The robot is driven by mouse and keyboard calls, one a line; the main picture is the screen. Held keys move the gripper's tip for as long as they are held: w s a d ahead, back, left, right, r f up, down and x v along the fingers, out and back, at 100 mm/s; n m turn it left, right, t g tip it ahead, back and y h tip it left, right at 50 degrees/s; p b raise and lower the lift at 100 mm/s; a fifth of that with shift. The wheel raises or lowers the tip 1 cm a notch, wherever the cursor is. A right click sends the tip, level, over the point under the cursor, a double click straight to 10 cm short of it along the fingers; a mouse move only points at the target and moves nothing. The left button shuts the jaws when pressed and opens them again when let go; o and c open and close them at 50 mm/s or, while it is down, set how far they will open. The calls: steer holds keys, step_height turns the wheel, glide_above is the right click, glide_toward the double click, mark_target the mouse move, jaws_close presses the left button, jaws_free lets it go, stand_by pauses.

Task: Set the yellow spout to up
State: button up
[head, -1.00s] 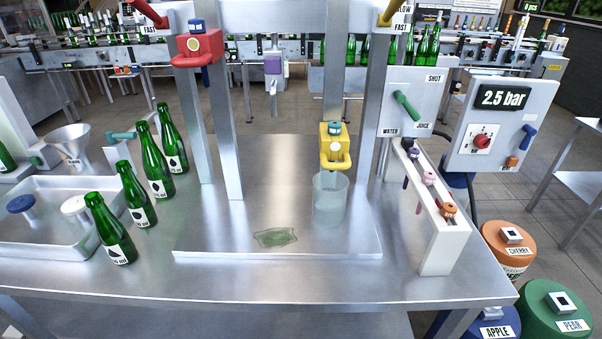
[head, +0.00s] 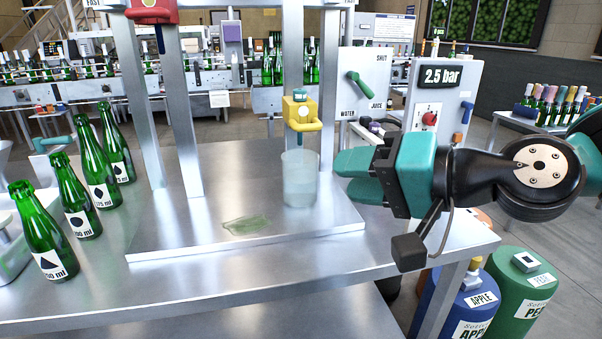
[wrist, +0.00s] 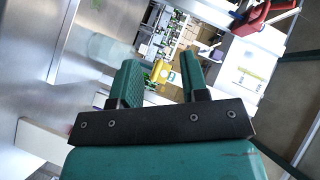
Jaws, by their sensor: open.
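The yellow spout (head: 301,115) is mounted on a steel post above the metal bench, with a loop-shaped yellow front and a small teal block on top. A clear glass container (head: 299,180) stands upright directly below it. The spout also shows small in the wrist view (wrist: 161,71), partly beyond my fingers. My gripper (head: 352,176) has teal fingers and is to the right of the container, lower than the spout and apart from it. In the wrist view my gripper (wrist: 160,82) has its two fingers spread with nothing between them.
A red spout (head: 152,12) hangs on the left post. Several green bottles (head: 69,197) stand at the left. A panel with a green lever (head: 359,91) and a gauge box (head: 443,75) stand at the right. A green cloth-like patch (head: 246,224) lies on the steel plate.

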steer(key=w+d+f+m+t+b, duration=0.3)
steer(key=w+f+m+t+b, duration=0.15)
steer(key=w+m+t, duration=0.3)
steer(key=m+p, duration=0.2)
steer(key=p, duration=0.8)
glide_toward(310, 129)
steer(key=shift+n+h, duration=0.25)
steer(key=shift+h, duration=0.05)
steer(key=x, duration=0.9)
steer(key=shift+w+a+r, duration=0.15)
steer(key=shift+a+r, duration=0.15)
steer(key=shift+r, duration=0.05)
steer(key=shift+w+a+p, duration=0.3)
steer(key=shift+w+a, duration=0.05)
steer(key=shift+w, duration=0.1)
